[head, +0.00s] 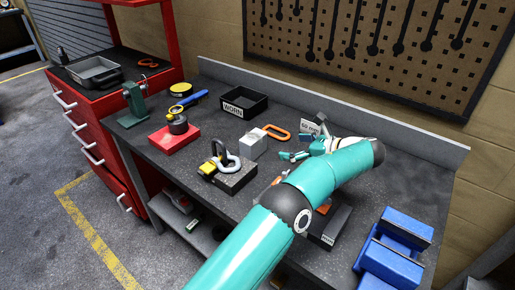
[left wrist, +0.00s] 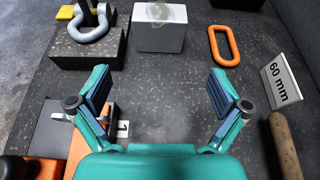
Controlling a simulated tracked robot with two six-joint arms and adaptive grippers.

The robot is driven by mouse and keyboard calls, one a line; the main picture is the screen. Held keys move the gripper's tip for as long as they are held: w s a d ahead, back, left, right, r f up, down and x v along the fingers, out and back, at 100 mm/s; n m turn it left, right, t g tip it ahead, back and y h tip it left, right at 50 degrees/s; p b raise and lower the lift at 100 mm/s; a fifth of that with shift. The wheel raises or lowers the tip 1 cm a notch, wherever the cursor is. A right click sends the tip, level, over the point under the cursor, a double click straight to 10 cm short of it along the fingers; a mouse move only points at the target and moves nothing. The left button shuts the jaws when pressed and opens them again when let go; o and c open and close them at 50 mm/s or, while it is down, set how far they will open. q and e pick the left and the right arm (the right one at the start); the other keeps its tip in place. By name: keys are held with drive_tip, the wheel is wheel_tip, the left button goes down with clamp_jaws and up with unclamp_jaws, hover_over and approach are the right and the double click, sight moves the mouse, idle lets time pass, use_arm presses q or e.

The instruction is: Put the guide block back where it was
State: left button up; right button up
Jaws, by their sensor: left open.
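A pale grey block (head: 253,146), which looks like the guide block, stands on the dark speckled bench top. In the left wrist view the pale block (left wrist: 160,38) is at the top centre, with a rounded mark on its upper face. My left gripper (head: 287,155) is to the right of the block in the head view. In the left wrist view my left gripper (left wrist: 160,90) is open, with only bare bench between its fingers, and the block lies beyond the fingertips, apart from them. My right gripper is not in view.
An orange link (head: 277,132) lies beside the block. A dark block (head: 232,180) carries a grey shackle. A "60 mm" sign (left wrist: 281,82) and a wooden handle (left wrist: 284,145) are right of the gripper. A "WORN" tray (head: 256,108) stands behind. A blue vise (head: 393,260) is front right.

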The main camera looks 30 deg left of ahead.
sight(260, 143)
use_arm(q)
drive_tip(key=p+x, duration=0.1)
drive_tip(key=x, duration=0.9)
drive_tip(key=shift+a, duration=0.4)
drive_tip(key=p+x, duration=0.1)
drive_tip(key=x, duration=0.3)
drive_tip(key=shift+a+f+p, duration=0.15)
drive_tip(key=shift+a+p, duration=0.05)
drive_tip(key=shift+p, duration=0.1)
drive_tip(key=shift+a+f, duration=0.25)
drive_tip(key=shift+a, duration=0.15)
drive_tip(key=shift+c, duration=0.2)
drive_tip(key=c, duration=1.3)
drive_tip(key=shift+r, duration=0.15)
drive_tip(key=shift+c, duration=0.6)
